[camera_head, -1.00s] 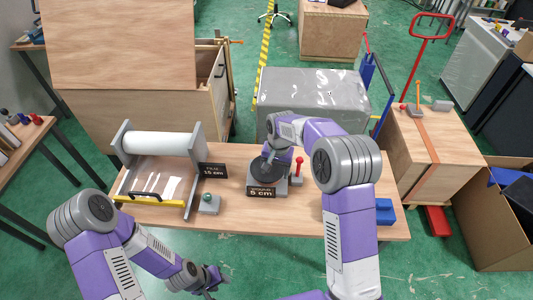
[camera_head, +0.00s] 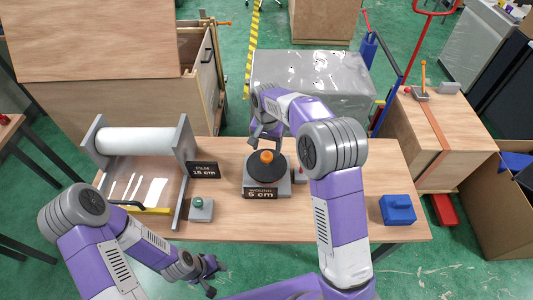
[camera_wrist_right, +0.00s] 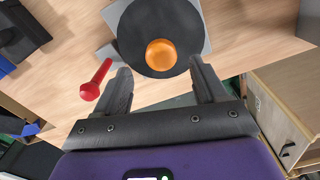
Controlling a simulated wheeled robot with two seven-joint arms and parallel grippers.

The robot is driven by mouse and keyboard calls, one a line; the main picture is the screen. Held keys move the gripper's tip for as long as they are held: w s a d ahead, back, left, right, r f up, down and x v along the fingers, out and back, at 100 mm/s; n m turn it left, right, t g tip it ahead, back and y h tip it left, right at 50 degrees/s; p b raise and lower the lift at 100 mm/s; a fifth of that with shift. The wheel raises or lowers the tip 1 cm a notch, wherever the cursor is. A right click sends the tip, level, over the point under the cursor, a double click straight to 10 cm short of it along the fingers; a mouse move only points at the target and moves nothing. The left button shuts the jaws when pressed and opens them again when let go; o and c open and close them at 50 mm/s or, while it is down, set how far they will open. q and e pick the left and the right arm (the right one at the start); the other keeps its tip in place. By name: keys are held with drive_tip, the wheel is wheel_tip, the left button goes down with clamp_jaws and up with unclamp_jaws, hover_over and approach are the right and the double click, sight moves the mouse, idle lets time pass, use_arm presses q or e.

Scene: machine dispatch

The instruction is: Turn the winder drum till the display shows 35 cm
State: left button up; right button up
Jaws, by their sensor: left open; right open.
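The winder drum (camera_head: 269,174) is a black disc with an orange knob (camera_head: 267,156) on a grey base. Its display (camera_head: 260,192) reads "WOUND 5 cm". The film dispenser with a white roll (camera_head: 140,141) is at the left of the table, and its sign (camera_head: 203,170) reads "FILM 15 cm". My right gripper (camera_wrist_right: 160,85) is open; in the right wrist view the black disc and orange knob (camera_wrist_right: 160,54) lie ahead of and between its fingers, with nothing gripped. In the head view it hangs above the drum's far side. My left gripper (camera_head: 216,279) is open and empty before the table's front edge.
A red-handled lever (camera_wrist_right: 95,80) stands beside the drum, mostly hidden by my arm in the head view. A small grey box with a green button (camera_head: 199,208) sits left of the display. A blue block (camera_head: 397,209) lies at the table's right end. A grey wrapped crate (camera_head: 315,82) stands behind the table.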

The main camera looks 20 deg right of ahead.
sight(267, 155)
drive_tip(key=shift+w+f, duration=0.1)
drive_tip(key=shift+f, duration=2.25)
drive_tip(key=shift+c, duration=0.4)
clamp_jaws()
